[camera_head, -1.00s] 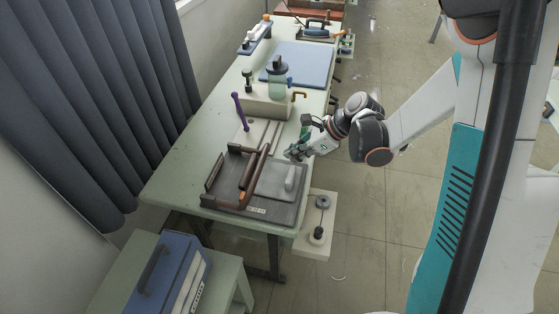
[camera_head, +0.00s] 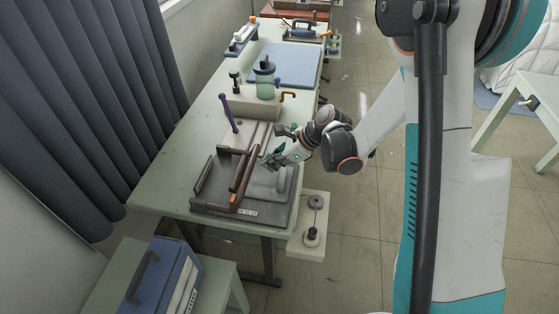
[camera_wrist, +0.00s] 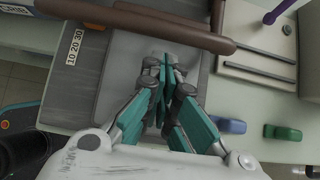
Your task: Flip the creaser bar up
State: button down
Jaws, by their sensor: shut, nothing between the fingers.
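The creaser stands on the near part of the green table, with a dark base (camera_head: 215,203) and a grey pad on its right. Its brown creaser bar (camera_head: 242,178) lies low along the base and crosses the top of the wrist view (camera_wrist: 150,25). A second brown piece lies close beside it. My gripper (camera_head: 270,162) is shut and empty, just right of the bar's far part and above the grey pad. In the wrist view the fingertips (camera_wrist: 168,66) point at the bar, with a small gap apparent; contact cannot be told.
A purple rod (camera_head: 228,112) stands upright behind the creaser. A beige block (camera_head: 255,105) with a jar and a blue mat (camera_head: 285,64) lie farther back. A weight stand (camera_head: 313,222) juts from the table's right edge. Blue (camera_wrist: 228,126) and green blocks (camera_wrist: 283,132) show in the wrist view.

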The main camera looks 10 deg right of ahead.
jog(key=shift+b+x, duration=0.4)
jog(key=shift+x, duration=1.35)
